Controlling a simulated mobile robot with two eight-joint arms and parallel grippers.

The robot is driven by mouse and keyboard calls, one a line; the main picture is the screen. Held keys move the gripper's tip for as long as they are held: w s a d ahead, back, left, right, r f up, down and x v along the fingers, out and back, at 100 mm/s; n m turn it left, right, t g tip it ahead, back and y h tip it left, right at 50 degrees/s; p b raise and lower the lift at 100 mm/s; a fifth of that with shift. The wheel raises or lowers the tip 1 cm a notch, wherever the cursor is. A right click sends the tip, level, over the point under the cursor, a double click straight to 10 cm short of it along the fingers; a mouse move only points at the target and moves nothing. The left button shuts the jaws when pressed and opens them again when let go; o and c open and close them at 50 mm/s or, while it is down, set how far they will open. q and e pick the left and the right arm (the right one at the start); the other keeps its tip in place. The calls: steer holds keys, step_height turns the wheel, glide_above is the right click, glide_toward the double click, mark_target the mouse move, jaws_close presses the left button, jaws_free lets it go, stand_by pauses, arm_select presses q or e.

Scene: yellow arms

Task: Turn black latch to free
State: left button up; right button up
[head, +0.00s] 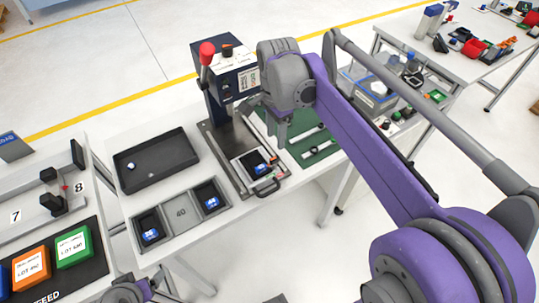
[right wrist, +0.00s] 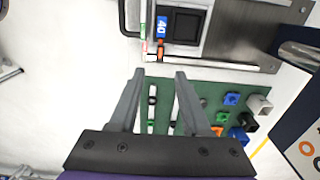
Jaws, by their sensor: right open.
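A dark press (head: 225,80) stands at the back of the middle bench. It has a red-knobbed lever (head: 207,52) and a small black knob with some orange (head: 227,51) on top. I cannot tell for sure whether this knob is the black latch. My right gripper (head: 283,132) is to the right of the press, over the green mat. In the right wrist view its two fingers (right wrist: 159,78) are apart with nothing between them. The press's metal base plate (right wrist: 255,50) lies beyond the fingertips. Only a part of my left arm shows at the bottom of the head view.
A blue-labelled part (head: 262,168) sits in a fixture on the press base. Small coloured parts (right wrist: 232,99) lie on the green mat (right wrist: 215,90). A black tray (head: 155,160) and a grey two-pocket tray (head: 181,213) are left of the press. A clear bin (head: 372,95) stands behind my right arm.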

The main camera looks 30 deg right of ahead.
mark_target(275, 158)
step_height(275, 158, down, 9)
steer(key=shift+r+b, duration=0.1)
steer(key=shift+b, duration=0.2)
jaws_close()
stand_by(0.3)
